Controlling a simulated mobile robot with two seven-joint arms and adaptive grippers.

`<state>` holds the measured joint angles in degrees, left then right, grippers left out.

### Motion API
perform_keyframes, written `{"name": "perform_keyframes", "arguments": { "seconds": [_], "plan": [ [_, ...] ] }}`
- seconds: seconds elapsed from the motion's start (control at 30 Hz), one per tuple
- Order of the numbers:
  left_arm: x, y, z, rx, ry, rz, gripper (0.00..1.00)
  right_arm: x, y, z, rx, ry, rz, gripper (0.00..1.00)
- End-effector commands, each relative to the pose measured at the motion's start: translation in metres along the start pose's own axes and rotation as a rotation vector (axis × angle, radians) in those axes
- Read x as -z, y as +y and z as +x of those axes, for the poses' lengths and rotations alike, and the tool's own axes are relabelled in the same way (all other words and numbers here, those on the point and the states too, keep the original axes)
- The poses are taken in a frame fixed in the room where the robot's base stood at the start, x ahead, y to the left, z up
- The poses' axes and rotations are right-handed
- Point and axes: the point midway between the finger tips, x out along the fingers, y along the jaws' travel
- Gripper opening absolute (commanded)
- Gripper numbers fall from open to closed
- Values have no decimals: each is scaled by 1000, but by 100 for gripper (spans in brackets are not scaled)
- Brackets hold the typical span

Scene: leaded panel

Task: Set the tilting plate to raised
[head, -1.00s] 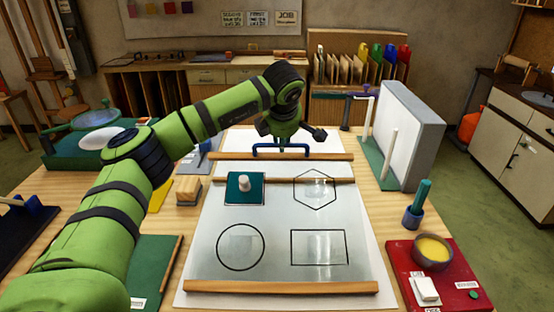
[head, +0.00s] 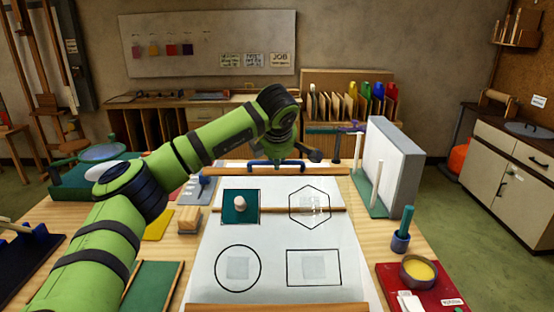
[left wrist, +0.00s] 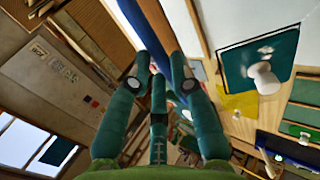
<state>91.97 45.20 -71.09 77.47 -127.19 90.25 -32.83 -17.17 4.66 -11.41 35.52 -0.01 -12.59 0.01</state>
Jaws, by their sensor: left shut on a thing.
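The tilting plate (head: 276,235) is a pale sheet-like panel on the table, with a wooden bar at its far and near ends. A circle, rectangle, hexagon and square are outlined on it. A blue handle (head: 262,163) stands at its far edge. My left gripper (head: 290,158) is at this handle, fingers shut on it; the arm partly covers the contact. The plate's exact tilt is hard to tell. My right gripper is out of view.
A white upright panel (head: 382,160) stands at the right of the table. A red board (head: 448,290) with a yellow-filled bowl (head: 418,270) is at the front right.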

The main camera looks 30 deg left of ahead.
Motion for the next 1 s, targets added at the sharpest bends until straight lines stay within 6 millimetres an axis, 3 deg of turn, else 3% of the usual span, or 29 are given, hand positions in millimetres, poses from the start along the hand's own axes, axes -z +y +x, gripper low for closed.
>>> {"name": "perform_keyframes", "arguments": {
  "seconds": [0.27,0.3,0.33,0.77,1.0],
  "plan": [
    [-2,-5,2,13,-1,6,0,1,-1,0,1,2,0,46],
    [-2,-5,2,13,-1,6,34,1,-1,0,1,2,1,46],
    [-2,-5,2,14,-1,6,46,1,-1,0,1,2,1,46],
    [-1,-3,-2,7,-1,4,46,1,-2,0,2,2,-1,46],
    [-2,-2,-42,4,-4,5,46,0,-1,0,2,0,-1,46]
  ]
}}
